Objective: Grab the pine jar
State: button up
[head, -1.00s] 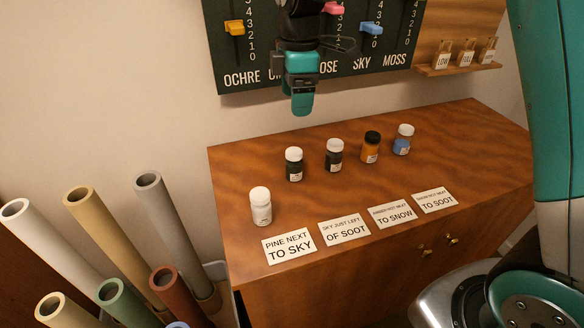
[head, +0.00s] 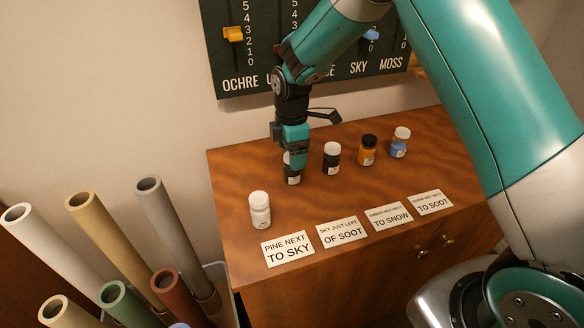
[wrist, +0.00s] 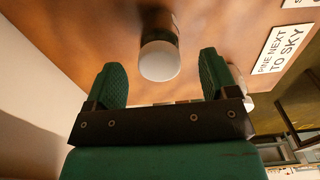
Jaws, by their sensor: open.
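The dark jar that looks like pine (head: 293,179) stands second from the left on the wooden cabinet. Its upper part is hidden behind my gripper (head: 294,160) in the head view. In the wrist view its white lid (wrist: 159,61) shows between and slightly beyond my two green fingers. My gripper (wrist: 162,78) is open, pointing down, with one finger on each side of the lid and gaps to both. Nothing is held.
A white jar (head: 260,210) stands to the left. A black jar (head: 331,158), an amber jar (head: 367,150) and a blue jar (head: 399,142) stand to the right. Several label cards (head: 288,248) lie along the front of the cabinet top (head: 232,165). Paper rolls (head: 95,225) stand at left.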

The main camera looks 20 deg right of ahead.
jog(key=shift+f+p, duration=0.35)
jog(key=shift+f, duration=1.55)
jog(key=c, duration=1)
jog(key=shift+r, duration=0.1)
jog(key=shift+c, duration=0.2)
